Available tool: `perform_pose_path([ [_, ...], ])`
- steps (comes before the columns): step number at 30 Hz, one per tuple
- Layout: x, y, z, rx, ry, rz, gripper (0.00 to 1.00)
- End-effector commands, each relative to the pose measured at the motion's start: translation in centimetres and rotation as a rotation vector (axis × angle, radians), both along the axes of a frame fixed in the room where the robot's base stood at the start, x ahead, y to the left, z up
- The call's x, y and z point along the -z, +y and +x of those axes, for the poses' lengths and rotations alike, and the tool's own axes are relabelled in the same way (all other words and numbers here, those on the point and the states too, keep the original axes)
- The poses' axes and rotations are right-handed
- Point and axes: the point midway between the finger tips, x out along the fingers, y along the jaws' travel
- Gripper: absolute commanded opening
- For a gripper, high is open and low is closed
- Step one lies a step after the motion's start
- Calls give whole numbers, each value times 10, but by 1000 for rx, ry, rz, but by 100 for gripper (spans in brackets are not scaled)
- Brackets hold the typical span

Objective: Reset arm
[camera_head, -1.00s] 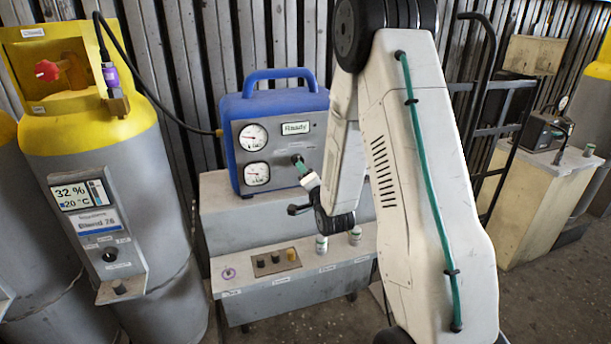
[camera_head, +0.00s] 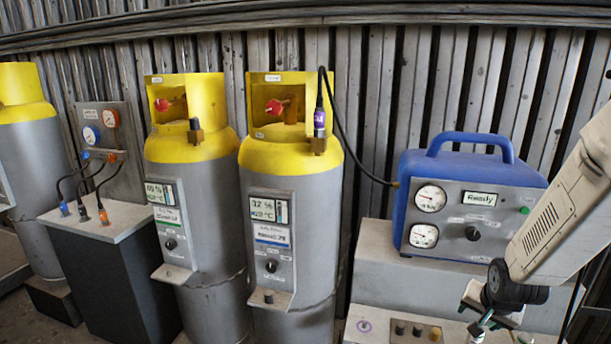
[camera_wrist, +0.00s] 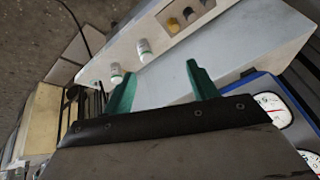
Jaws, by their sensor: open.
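My arm (camera_head: 560,225) enters at the right edge of the head view, reaching down and left to its dark wrist joint. My gripper (camera_head: 480,325) is low in that view, in front of the grey stepped bench, and is small and partly cut by the bottom edge. In the wrist view my gripper (camera_wrist: 160,84) shows two green fingers spread apart with nothing between them. The bench's pale shelf (camera_wrist: 225,50) lies beyond the fingers. I cannot tell the exact gap to it.
A blue machine (camera_head: 475,195) reading "Ready" stands on the bench, left of my arm. Its black hose runs to a yellow-topped cylinder (camera_head: 290,190). A second cylinder (camera_head: 190,190) and a dark cabinet (camera_head: 115,270) stand further left. White-capped vials (camera_wrist: 144,48) stand at the shelf's edge.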

Motion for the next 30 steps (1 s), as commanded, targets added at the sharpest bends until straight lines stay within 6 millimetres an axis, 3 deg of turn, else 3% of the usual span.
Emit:
perform_pose_path([
  [1, -17, 12, -16, -54, 69, -5, 58],
  [9, -101, 72, -123, -350, 415, 16, 58],
  [18, -185, 118, -229, -593, 553, 20, 58],
  [22, -207, 128, -251, -633, 497, -10, 58],
  [30, -229, 139, -259, -671, 381, -62, 58],
])
